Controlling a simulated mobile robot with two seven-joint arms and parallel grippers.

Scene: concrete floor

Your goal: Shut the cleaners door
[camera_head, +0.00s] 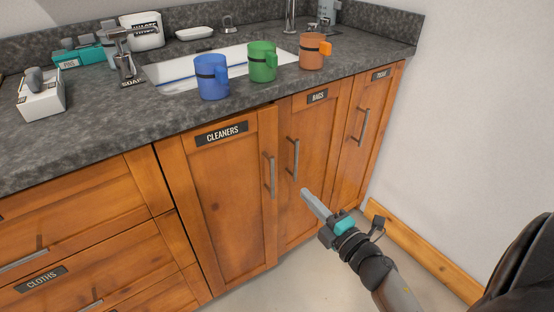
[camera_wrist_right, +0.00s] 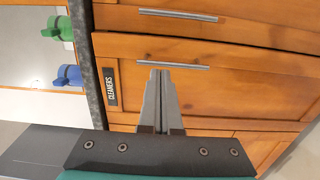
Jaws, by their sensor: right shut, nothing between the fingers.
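The cleaners door (camera_head: 225,200) is a wooden cabinet door with a black label (camera_head: 221,133) and a vertical metal handle (camera_head: 270,175) near its right edge. Its right edge stands slightly proud of the bags door (camera_head: 315,150), so it looks slightly ajar. My right gripper (camera_head: 306,193) is shut and empty, in front of the cabinet and to the right of the cleaners handle. In the right wrist view its fingertips (camera_wrist_right: 160,74) overlap the view of the cleaners door (camera_wrist_right: 230,90), just below its handle (camera_wrist_right: 158,66). Contact cannot be told. My left gripper is out of view.
The dark countertop (camera_head: 110,120) holds a blue mug (camera_head: 212,78), a green mug (camera_head: 262,62) and an orange mug (camera_head: 312,52) beside the sink. Drawers (camera_head: 75,220) are at left. A white wall (camera_head: 470,130) and wooden baseboard (camera_head: 425,250) bound the right.

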